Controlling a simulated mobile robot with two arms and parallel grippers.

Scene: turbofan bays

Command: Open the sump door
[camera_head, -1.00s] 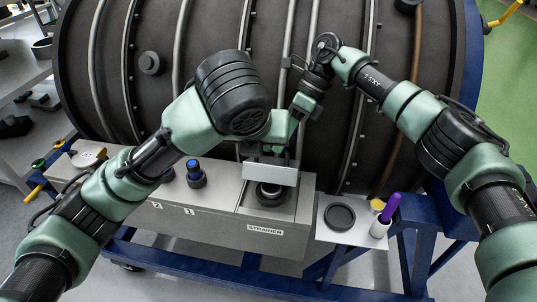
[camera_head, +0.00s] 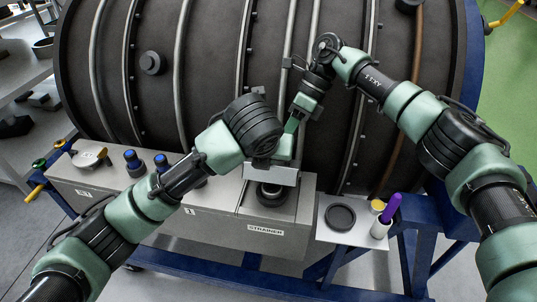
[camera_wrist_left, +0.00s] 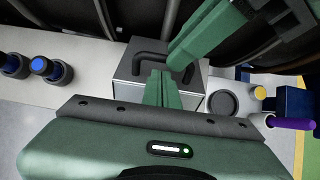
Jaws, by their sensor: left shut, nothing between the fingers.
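The grey metal box marked STRAINER (camera_head: 280,236) sits on the stand before the big dark casing. A grey plate (camera_head: 271,172), seemingly its door, is tilted up above a dark round opening. In the left wrist view the box (camera_wrist_left: 128,75) carries a black bar handle (camera_wrist_left: 150,50). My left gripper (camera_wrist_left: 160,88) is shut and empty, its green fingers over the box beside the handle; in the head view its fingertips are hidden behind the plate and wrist. My right gripper (camera_head: 291,126) reaches in from the upper right; its fingers (camera_wrist_left: 205,32) end near the handle, and their gap is unclear.
A side shelf on the right holds a black ring (camera_head: 340,217), a yellow cap (camera_head: 377,206) and a white cup with a purple item (camera_head: 390,210). The blue frame (camera_head: 420,245) lies below.

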